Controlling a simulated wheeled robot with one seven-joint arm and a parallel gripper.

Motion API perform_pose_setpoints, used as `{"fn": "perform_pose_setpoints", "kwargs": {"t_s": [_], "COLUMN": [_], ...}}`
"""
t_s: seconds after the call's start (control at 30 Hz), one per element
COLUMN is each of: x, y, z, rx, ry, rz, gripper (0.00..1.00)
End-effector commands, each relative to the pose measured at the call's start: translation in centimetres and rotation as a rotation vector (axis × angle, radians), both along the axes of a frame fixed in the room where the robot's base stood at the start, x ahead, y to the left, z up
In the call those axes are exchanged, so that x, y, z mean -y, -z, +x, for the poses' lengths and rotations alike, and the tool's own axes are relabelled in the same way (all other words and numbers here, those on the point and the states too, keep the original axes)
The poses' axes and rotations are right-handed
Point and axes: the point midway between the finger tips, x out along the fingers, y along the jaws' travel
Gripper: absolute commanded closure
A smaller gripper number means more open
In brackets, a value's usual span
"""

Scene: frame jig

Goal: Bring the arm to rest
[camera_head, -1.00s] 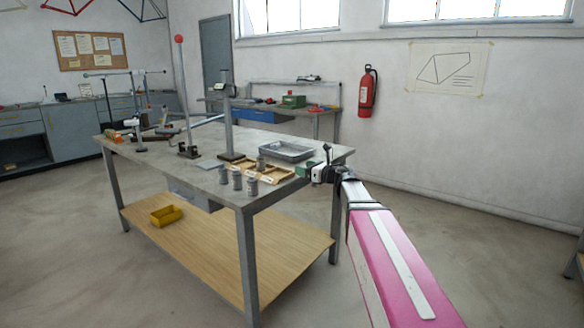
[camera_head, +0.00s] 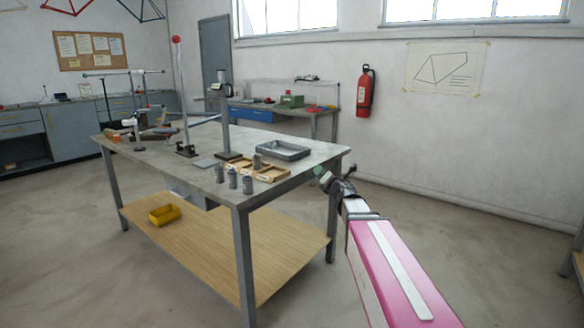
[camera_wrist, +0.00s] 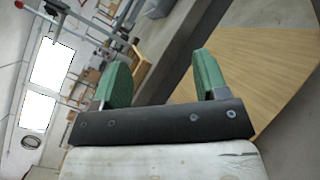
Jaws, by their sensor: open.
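My gripper (camera_head: 321,177) is at the end of my pink and white arm, just off the right edge of the workbench. In the wrist view my gripper (camera_wrist: 163,82) shows two green fingers set wide apart, with nothing between them. The workbench (camera_head: 240,193) has a grey top and a wooden lower shelf. The gripper appears clear of the tabletop.
A grey tray (camera_head: 284,151), a wooden tray (camera_head: 270,174) and several grey cylinders (camera_head: 232,178) stand near the bench's right side. A tall post (camera_head: 181,95) with a red ball rises farther back. A yellow bin (camera_head: 164,214) sits on the shelf. Floor right of the bench is clear.

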Motion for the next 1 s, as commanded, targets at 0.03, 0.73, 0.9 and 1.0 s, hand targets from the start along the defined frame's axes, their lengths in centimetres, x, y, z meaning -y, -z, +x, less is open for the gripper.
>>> {"fn": "perform_pose_setpoints", "kwargs": {"t_s": [0.03,0.73,0.9,1.0], "x": [1.2,9.2,7.2,6.5], "y": [1.2,27.1,29.8,30.2], "z": [-0.5,-20.6,-26.4,-28.1], "rx": [-0.058,-0.941,-1.066,-1.101], "ry": [0.068,1.442,1.763,1.866], "rz": [0.096,1.6,1.748,1.778], "gripper": [0.33,0.33,0.33,0.33]}}
